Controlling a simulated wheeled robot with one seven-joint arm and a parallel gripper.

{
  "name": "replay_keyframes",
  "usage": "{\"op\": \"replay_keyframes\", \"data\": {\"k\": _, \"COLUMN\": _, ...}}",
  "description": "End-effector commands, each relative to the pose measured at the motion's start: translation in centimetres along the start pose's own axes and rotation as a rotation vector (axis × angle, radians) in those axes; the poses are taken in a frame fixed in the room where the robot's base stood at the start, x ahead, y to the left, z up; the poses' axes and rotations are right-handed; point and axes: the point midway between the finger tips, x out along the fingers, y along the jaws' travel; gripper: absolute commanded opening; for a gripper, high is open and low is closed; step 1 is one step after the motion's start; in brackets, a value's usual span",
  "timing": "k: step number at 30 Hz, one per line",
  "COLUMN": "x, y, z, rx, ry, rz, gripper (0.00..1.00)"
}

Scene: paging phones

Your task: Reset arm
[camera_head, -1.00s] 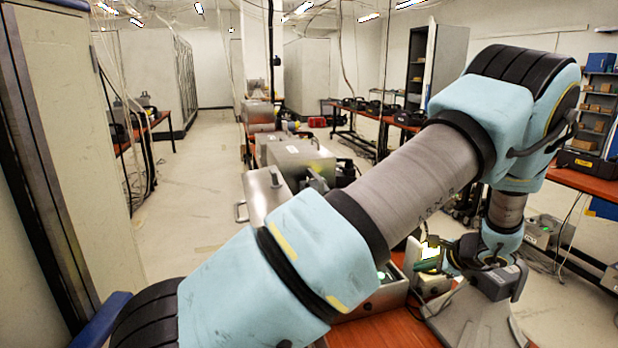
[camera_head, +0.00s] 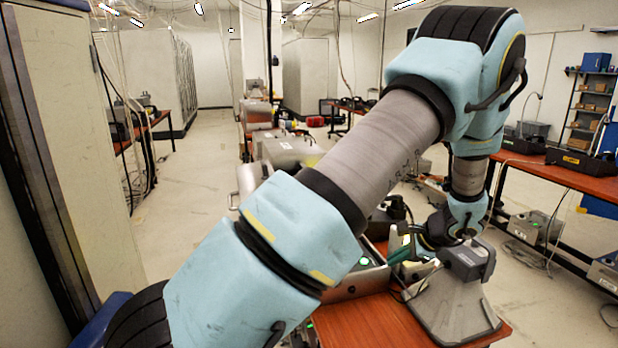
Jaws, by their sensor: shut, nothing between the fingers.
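My arm stretches across the view from the lower left, rises to its elbow at the upper right and bends down. A grey device with a wide flared body (camera_head: 452,308) stands on the table close to the wrist. I cannot tell whether they touch. A device with a green light (camera_head: 364,262) sits left of the gripper, partly hidden by my arm.
A tall pale cabinet (camera_head: 75,130) stands close at the left. The floor (camera_head: 190,200) between it and the machines is open.

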Motion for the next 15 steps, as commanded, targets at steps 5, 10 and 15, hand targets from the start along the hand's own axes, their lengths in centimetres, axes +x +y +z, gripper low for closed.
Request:
{"op": "replay_keyframes", "data": {"k": 5, "x": 0.4, "y": 0.1, "z": 5.5, "rx": -0.17, "ry": 0.006, "rz": 0.123, "gripper": 0.0}}
{"op": "replay_keyframes", "data": {"k": 10, "x": 0.2, "y": 1.1, "z": 12.4, "rx": -0.411, "ry": 0.019, "rz": 0.274, "gripper": 0.0}}
{"op": "replay_keyframes", "data": {"k": 15, "x": -1.4, "y": 3.9, "z": 21.0, "rx": -0.775, "ry": 0.044, "rz": 0.449, "gripper": 0.0}}
